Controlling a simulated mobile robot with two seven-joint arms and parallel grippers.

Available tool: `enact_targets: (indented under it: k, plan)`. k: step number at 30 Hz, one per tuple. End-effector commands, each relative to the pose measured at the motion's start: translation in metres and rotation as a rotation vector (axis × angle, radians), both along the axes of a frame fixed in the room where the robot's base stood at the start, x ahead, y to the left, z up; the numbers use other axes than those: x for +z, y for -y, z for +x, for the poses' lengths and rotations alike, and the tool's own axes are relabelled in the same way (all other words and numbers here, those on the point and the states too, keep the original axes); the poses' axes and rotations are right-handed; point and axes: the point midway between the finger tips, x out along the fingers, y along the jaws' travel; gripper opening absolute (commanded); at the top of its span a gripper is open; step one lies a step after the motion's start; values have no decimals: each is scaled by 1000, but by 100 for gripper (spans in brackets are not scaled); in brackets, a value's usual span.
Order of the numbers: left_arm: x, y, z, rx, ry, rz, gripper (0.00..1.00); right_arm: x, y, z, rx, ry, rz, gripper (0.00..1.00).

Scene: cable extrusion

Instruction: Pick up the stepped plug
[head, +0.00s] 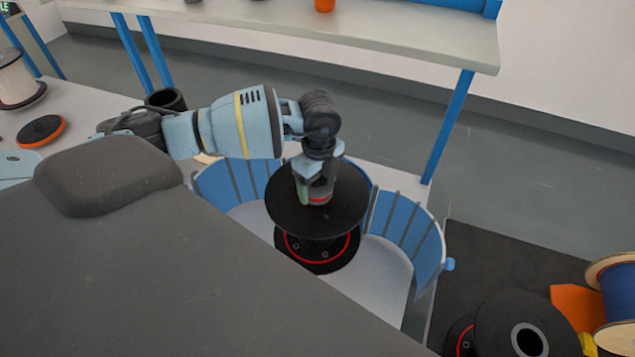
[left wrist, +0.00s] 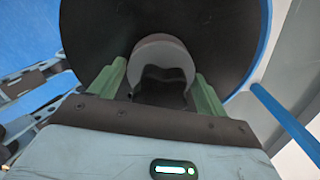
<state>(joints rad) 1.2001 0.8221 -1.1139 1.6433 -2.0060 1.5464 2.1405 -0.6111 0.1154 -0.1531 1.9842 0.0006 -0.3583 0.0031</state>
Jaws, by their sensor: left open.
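My left gripper (head: 315,197) points down over the middle of a black spool (head: 345,215). In the left wrist view, its two green fingers (left wrist: 159,72) stand apart, one on each side of a grey round piece with a dark stepped part (left wrist: 162,52), which looks like the stepped plug at the spool's centre. I cannot tell whether the fingers touch it. In the head view, the gripper mostly hides the plug; a bit of red shows at the fingertips. The right gripper is not in view.
Curved blue panels (head: 400,225) stand around the spool on a light table. Another black spool (head: 520,325) and a blue cable reel (head: 618,285) are at the lower right. A shelf bench (head: 400,35) runs along the back. An orange-rimmed black disc (head: 40,130) lies at left.

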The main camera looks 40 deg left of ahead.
Motion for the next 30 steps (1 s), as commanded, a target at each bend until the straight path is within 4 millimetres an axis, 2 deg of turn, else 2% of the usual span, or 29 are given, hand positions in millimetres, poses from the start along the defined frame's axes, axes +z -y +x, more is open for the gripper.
enact_targets:
  k: [1,10,20,28,30]
  plan:
    - [0,0,0,0,0,0,76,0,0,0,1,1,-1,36]
    - [1,0,0,0,1,-1,38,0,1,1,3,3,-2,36]
    - [6,0,1,0,2,-1,38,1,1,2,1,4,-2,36]
    - [37,1,1,-1,4,-2,38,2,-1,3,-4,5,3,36]
    - [37,1,-10,-3,0,0,38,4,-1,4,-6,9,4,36]
